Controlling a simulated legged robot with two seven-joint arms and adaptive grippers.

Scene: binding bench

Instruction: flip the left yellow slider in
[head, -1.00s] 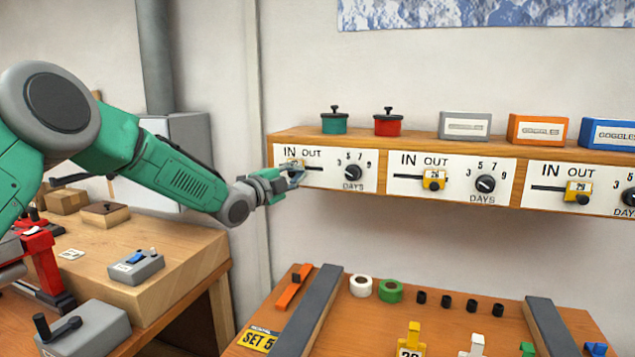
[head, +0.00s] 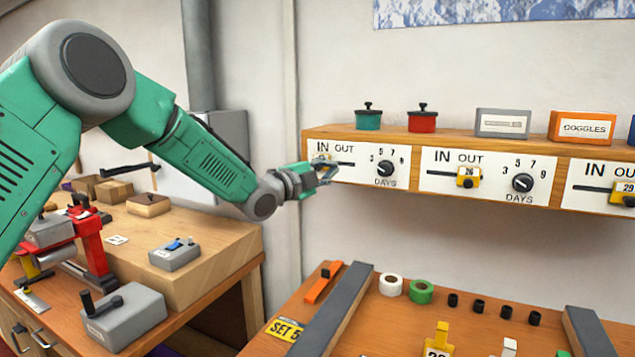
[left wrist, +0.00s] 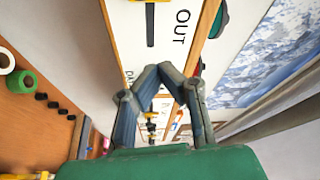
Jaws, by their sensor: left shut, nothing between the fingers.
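The left yellow slider (head: 319,157) sits at the left end of its slot, under IN, on the left white panel (head: 365,174). The gripper partly hides it in the head view. In the left wrist view only a sliver of yellow (left wrist: 150,1) shows at the top edge, above the dark slot. My left gripper (head: 332,173) is shut and empty, just in front of the panel, slightly below and right of the slider. Its fingertips meet in the left wrist view (left wrist: 160,68). I cannot tell whether they touch the panel. My right gripper is not in view.
The middle yellow slider (head: 468,177) and the right yellow slider (head: 622,193) sit under OUT. A round dial (head: 385,168) is on the left panel. A green pot (head: 369,120) and a red pot (head: 422,122) stand on the shelf above. The wall below is clear.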

